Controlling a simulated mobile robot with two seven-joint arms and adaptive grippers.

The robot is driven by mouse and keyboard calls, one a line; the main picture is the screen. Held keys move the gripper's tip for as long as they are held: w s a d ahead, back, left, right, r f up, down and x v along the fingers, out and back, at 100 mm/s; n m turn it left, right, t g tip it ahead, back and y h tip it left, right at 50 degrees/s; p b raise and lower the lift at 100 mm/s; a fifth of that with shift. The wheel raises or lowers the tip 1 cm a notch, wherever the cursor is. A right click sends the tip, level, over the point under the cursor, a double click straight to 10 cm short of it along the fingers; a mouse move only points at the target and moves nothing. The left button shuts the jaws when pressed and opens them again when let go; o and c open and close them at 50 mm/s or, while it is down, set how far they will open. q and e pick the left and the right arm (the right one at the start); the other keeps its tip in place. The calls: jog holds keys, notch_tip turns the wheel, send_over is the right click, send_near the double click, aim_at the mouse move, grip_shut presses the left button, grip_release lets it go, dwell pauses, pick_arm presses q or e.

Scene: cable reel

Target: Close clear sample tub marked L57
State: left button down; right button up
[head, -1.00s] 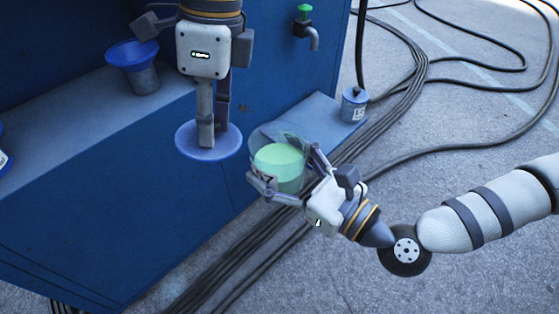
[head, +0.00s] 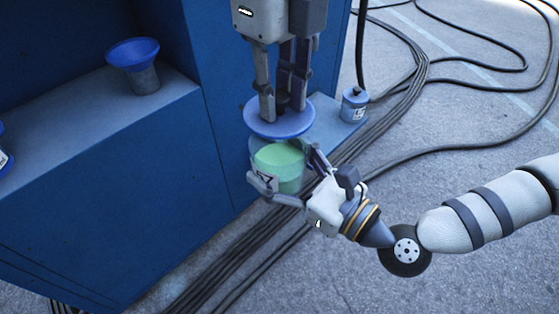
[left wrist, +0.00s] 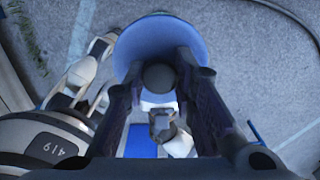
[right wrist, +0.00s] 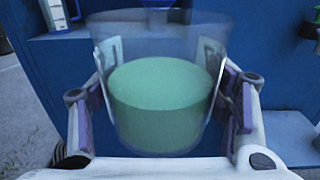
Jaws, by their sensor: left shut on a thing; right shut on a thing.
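The clear sample tub (head: 287,184) holds green contents, and its label reads partly "57" behind a finger. My right gripper (head: 280,164) is shut around its sides and holds it upright; the tub (right wrist: 160,105) fills the middle of the right wrist view. My left gripper (head: 283,110) is shut on the knob of a round blue lid (head: 276,130), fingers pointing down. In the head view the lid lies over the tub's mouth; I cannot tell if they touch. The lid (left wrist: 145,38) also shows in the left wrist view, its dark knob between the fingers.
A blue funnel in a grey cup (head: 140,70) stands on the blue ledge (head: 85,115) at the left. A small labelled blue container (head: 354,105) stands on the right ledge. Black cables (head: 385,120) run across the ground behind and below the tub.

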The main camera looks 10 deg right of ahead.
aim_at(279, 112)
pick_arm(q)
jog(key=shift+f, duration=1.1)
jog(key=shift+f, duration=0.85)
jog(key=shift+f, duration=0.55)
jog(key=c, duration=1.2)
grip_release()
jog(key=shift+c, duration=0.2)
notch_tip(279, 112, up, 12)
jog(key=shift+f, duration=0.1)
